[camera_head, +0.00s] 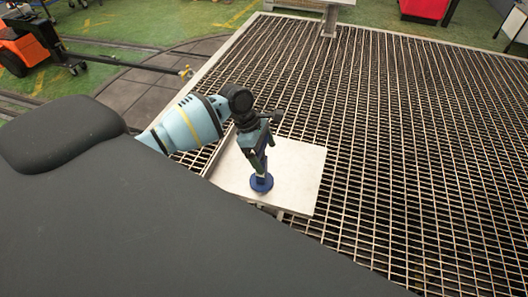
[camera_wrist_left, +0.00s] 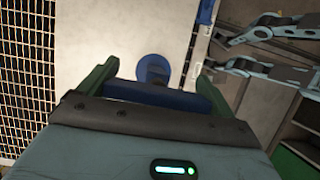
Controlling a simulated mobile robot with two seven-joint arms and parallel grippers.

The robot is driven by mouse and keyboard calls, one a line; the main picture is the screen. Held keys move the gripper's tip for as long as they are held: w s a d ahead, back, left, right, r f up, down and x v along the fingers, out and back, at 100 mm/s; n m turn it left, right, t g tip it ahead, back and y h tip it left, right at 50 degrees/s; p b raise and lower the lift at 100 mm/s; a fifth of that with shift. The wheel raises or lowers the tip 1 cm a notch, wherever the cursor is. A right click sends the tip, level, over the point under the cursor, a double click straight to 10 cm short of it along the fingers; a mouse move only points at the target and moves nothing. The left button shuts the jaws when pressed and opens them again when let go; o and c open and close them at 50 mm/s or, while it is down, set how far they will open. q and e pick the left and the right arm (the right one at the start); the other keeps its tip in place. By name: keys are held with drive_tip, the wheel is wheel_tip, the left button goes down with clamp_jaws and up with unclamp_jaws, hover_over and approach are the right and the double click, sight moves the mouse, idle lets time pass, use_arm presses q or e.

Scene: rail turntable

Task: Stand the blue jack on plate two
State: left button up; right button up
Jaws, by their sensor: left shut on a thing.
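The blue jack (camera_head: 262,184) is upright, with its round base down over the white square plate (camera_head: 306,172). I cannot tell whether the base touches the plate or hangs just above it. No number shows on the plate, so I cannot tell if it is plate two. My left gripper (camera_head: 260,160) is shut on the upper part of the jack. In the left wrist view the jack's round base (camera_wrist_left: 152,64) shows beyond the green fingers of the gripper (camera_wrist_left: 156,80), over the pale plate (camera_wrist_left: 95,35). My right gripper is not in view.
A rusty metal grating (camera_head: 420,150) spreads around the plate, with free room to the right. Another pale plate or panel (camera_head: 312,3) stands on a post at the far edge. An orange machine (camera_head: 22,45) and a red box (camera_head: 425,8) are far back.

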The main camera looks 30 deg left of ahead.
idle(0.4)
use_arm(q)
drive_tip(key=o, duration=1.7)
drive_tip(key=shift+f, duration=0.1)
drive_tip(key=v, duration=1.2)
drive_tip(key=shift+s, duration=0.1)
